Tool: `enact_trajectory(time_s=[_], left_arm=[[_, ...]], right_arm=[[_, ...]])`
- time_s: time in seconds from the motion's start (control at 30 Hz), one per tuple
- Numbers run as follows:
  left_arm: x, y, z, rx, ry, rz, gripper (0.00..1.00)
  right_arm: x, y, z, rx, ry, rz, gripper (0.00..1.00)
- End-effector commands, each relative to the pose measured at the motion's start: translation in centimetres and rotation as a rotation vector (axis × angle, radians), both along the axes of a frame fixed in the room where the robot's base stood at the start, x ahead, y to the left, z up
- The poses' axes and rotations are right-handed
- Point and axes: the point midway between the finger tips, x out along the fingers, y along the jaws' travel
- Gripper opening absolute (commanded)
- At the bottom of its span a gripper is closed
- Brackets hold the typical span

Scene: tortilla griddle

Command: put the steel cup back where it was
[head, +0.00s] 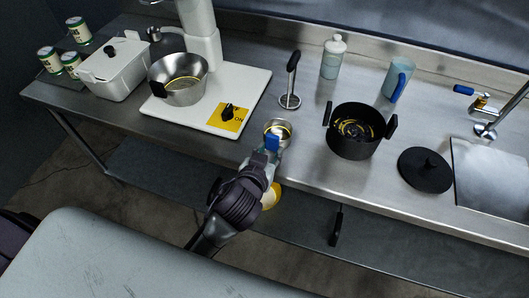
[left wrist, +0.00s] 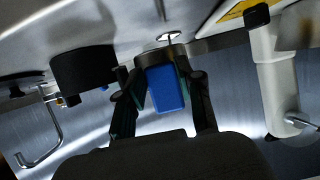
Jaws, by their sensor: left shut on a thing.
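The steel cup (head: 281,127) is a small round metal cup with a blue handle. In the head view it is at the counter's front edge, between the white base plate and the black pot. My left gripper (head: 271,152) is shut on its blue handle. In the left wrist view the blue handle (left wrist: 166,88) sits between the two fingers of my left gripper (left wrist: 164,95), with part of the metal cup behind it. I cannot tell whether the cup touches the counter. My right gripper is not in view.
A black pot (head: 353,144) stands right of the cup, and a black lid (head: 425,168) lies further right. A steel mixer bowl (head: 178,92) is on the white base (head: 250,94) at left. An upright tool (head: 291,85), a bottle (head: 332,60) and a blue mug (head: 395,82) stand behind.

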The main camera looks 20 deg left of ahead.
Motion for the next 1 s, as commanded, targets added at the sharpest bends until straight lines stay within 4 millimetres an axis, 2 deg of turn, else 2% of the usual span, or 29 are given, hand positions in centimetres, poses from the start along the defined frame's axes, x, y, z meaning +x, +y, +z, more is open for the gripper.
enact_trajectory(time_s=[0.03,0.2,0.3,0.53,0.97,1.0], left_arm=[[0.7,0.8,-0.3,0.005,0.000,0.001,0.00],[2.0,2.0,-1.6,0.001,0.001,0.001,0.00],[2.3,2.2,-2.2,-0.002,0.001,0.001,0.00],[2.2,2.2,-5.5,-0.001,0.003,0.000,0.00],[2.2,2.1,-6.3,-0.003,0.001,0.000,0.00],[2.2,2.1,-6.2,-0.003,0.001,0.000,0.41]], right_arm=[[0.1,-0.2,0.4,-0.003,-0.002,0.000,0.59],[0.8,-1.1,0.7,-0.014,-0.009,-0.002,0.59],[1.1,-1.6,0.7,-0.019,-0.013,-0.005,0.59],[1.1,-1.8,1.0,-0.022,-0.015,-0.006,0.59],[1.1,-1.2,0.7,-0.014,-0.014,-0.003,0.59],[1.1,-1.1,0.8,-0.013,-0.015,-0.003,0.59]])
